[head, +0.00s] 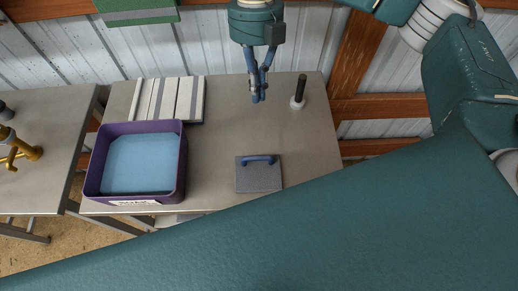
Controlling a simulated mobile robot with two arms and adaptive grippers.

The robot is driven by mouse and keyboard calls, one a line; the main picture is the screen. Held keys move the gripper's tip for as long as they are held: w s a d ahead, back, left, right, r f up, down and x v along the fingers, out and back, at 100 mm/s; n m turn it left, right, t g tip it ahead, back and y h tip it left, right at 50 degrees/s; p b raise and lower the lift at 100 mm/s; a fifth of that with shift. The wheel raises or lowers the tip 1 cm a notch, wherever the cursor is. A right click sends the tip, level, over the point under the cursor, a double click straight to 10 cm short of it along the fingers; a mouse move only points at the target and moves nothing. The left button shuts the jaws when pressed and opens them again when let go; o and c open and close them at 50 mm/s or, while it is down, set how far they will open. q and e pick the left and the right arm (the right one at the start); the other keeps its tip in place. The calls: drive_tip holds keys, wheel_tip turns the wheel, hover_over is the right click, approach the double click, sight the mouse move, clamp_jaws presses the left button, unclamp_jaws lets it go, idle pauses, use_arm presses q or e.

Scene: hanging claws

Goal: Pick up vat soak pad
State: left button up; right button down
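A flat grey square pad (258,179) with a blue handle on top lies on the metal table (225,120), near its front edge. It looks like the vat soak pad. A purple vat (182,165) with light blue contents stands to its left, with a gap between them. My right gripper (258,98) is above the rear part of the table, behind the pad and clear of it. Its blue fingers come close together at the tips, with nothing visible between them. My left gripper is not in view.
A white slatted board (168,98) lies behind the vat. A second metal table (45,120) with brass fittings (20,153) is at left. The table around the pad is clear.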

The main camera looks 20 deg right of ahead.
sight(258, 171)
drive_tip(key=x, duration=0.9)
drive_tip(key=w+x, duration=0.1)
drive_tip(key=x, duration=0.3)
drive_tip(key=shift+s+d+f, duration=0.1)
drive_tip(key=shift+d+f, duration=0.1)
drive_tip(key=shift+f, duration=0.1)
drive_tip(key=s+p, duration=0.1)
drive_tip(key=s+a+p, duration=0.1)
drive_tip(key=s, duration=0.1)
drive_tip(key=shift+f, duration=0.1)
drive_tip(key=shift+s, duration=0.4)
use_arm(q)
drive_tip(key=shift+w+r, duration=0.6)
use_arm(e)
drive_tip(key=shift+f, duration=0.1)
drive_tip(key=shift+a, duration=0.1)
